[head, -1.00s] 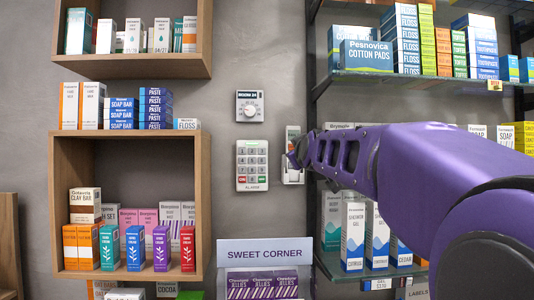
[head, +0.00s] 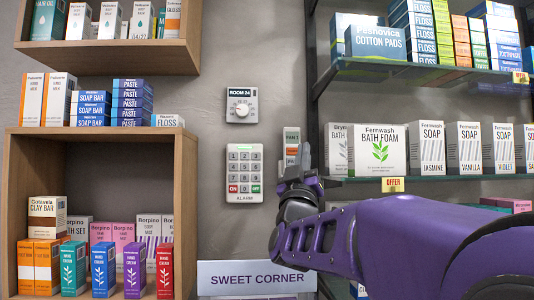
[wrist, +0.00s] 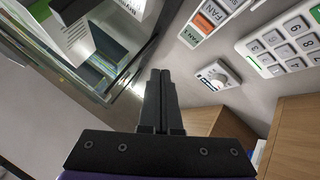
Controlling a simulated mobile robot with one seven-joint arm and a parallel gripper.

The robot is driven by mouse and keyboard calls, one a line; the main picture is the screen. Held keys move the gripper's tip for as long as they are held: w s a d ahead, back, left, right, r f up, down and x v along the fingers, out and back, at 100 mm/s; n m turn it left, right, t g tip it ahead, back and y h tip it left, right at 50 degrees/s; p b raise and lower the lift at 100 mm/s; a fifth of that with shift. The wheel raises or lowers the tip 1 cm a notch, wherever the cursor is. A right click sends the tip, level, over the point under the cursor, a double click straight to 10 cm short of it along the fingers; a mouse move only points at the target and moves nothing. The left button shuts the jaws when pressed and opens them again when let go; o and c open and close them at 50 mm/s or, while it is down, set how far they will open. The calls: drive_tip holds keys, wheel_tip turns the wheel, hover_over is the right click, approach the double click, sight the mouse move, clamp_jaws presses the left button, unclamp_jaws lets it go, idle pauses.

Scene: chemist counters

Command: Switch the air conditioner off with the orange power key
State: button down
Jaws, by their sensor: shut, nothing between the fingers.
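A narrow white control panel (head: 292,142) is on the wall right of the keypad, its lower part hidden behind my gripper in the head view. I see no contact.
A keypad marked ALARM (head: 244,173) and a dial thermostat (head: 241,105) are on the wall to the left. A glass shelf (head: 420,181) with boxes is close on the right. A SWEET CORNER sign (head: 256,279) stands below.

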sight(293, 151)
drive_tip(key=shift+w, duration=0.1)
drive_tip(key=w+p, duration=0.1)
drive_tip(key=w, duration=0.7)
drive_tip(key=shift+w, duration=0.4)
idle(1.7)
drive_tip(key=shift+w, duration=0.4)
